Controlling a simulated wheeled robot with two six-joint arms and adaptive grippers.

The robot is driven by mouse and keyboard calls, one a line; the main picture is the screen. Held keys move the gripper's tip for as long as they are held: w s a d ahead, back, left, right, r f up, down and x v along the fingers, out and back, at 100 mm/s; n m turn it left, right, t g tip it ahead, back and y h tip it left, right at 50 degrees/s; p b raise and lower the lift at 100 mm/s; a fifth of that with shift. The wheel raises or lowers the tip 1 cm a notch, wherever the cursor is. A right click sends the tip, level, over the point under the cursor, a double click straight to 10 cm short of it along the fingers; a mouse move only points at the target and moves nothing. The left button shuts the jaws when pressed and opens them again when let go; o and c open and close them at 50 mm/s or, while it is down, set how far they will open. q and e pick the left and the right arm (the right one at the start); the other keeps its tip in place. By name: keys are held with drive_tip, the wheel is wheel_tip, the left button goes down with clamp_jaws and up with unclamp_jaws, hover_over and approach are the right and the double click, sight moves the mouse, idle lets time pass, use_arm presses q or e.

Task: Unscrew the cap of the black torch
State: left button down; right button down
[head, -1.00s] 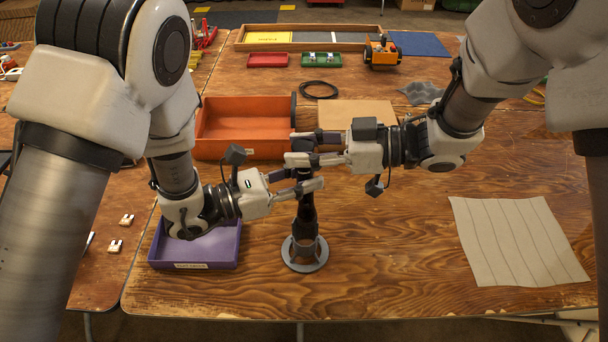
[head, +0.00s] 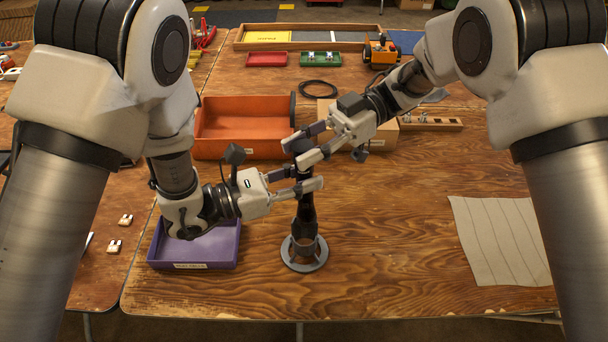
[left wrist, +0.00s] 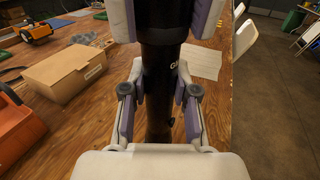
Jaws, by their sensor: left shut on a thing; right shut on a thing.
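The black torch (head: 305,212) stands upright in a round grey stand (head: 304,254) on the wooden table. My left gripper (head: 296,187) is shut on the torch's body from the left. In the left wrist view the dark torch body (left wrist: 158,85) runs between its fingers. My right gripper (head: 303,148) is shut on the cap (head: 299,143) at the torch's top, coming in from the upper right. Its fingers hide most of the cap. I cannot tell whether there is a gap between cap and body.
An orange bin (head: 240,146) stands behind my left gripper, and a purple tray (head: 193,252) lies below it. A cardboard box (head: 385,137) and a wooden rack (head: 430,123) are behind my right gripper. A pale cloth (head: 500,240) lies at right.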

drive_tip(key=c, duration=0.8)
unclamp_jaws()
drive_tip(key=shift+d, duration=0.1)
drive_tip(key=shift+t, duration=0.3)
drive_tip(key=m+t+y, duration=0.1)
drive_tip(key=t, duration=0.1)
drive_tip(key=m+t, duration=0.2)
drive_tip(key=m+t+y, duration=0.1)
drive_tip(key=m+t, duration=0.1)
drive_tip(key=t, duration=0.1)
drive_tip(key=shift+s+y, duration=0.3)
drive_tip(key=shift+s, duration=0.05)
drive_tip(key=shift+m, duration=0.3)
